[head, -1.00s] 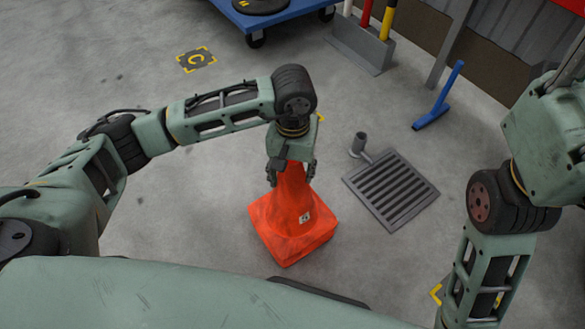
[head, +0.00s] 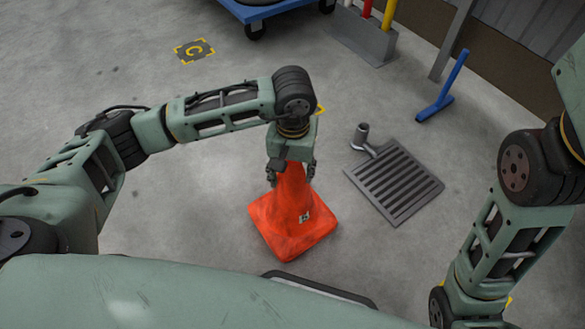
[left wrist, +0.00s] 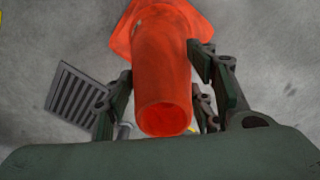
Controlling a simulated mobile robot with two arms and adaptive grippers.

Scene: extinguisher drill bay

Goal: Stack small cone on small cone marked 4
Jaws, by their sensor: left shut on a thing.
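An orange-red cone (head: 292,224) with a square base stands upright below my left gripper in the head view. A small white label with a dark mark shows on its lower side; I cannot read it surely. My left gripper (head: 291,176) is shut on the cone's upper part from above, one finger on each side. The left wrist view shows the cone's open top (left wrist: 165,119) between the fingers and its base beyond. I cannot tell whether the base touches the floor. No second cone shows separately. My right gripper is out of view.
A grey floor grate (head: 395,184) with a short pipe (head: 361,135) lies right of the cone. A blue cart (head: 275,10) and a grey post stand (head: 360,38) are at the back. Floor around mark C (head: 193,51) is clear.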

